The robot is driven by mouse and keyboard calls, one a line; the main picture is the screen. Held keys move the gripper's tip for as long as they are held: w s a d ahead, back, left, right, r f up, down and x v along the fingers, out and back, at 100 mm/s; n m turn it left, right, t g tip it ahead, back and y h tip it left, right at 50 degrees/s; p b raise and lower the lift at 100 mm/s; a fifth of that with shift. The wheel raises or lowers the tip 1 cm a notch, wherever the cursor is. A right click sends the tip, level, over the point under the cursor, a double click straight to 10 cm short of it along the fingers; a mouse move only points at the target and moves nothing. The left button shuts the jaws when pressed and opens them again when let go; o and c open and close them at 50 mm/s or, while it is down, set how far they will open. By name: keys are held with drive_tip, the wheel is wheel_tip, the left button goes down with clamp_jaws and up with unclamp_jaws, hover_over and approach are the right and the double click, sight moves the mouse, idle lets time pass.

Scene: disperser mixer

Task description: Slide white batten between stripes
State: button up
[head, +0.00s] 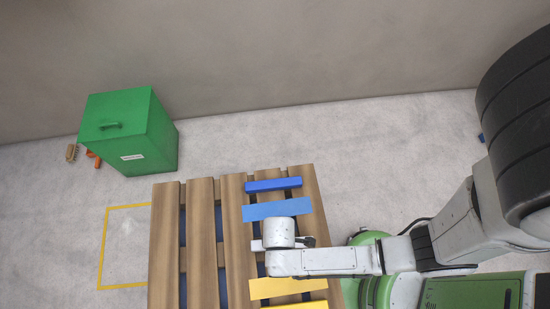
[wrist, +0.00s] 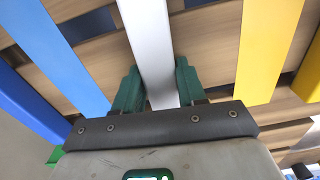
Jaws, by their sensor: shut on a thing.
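The white batten (wrist: 150,40) runs up the middle of the wrist view, over the wooden slats. My gripper (wrist: 157,72) is shut on it, one green finger on each side. In the head view only a short end of the batten (head: 257,245) shows left of my wrist; the rest is hidden. The light blue stripe (head: 276,209) lies beyond it and the yellow stripe (head: 287,288) on the near side. In the wrist view the batten is between the blue stripe (wrist: 62,55) and the yellow stripe (wrist: 268,50), touching neither, with wider bare wood on the yellow side.
A wooden pallet (head: 164,245) carries it all. A dark blue bar (head: 273,185) lies past the blue stripe, and another yellow piece (head: 300,305) at the near edge. A green box (head: 125,130) stands by the wall. A yellow floor outline (head: 103,245) encloses bare floor left of the pallet.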

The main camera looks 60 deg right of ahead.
drive_tip(key=o, duration=1.2)
wheel_tip(320, 180, up, 11)
drive_tip(key=shift+p, duration=0.4)
drive_tip(key=w+d+r+m+t, duration=0.1)
drive_tip(key=d+r+m, duration=0.5)
drive_tip(key=d+r, duration=0.6)
drive_tip(key=shift+w+r+m, duration=0.4)
drive_tip(key=shift+w, duration=0.3)
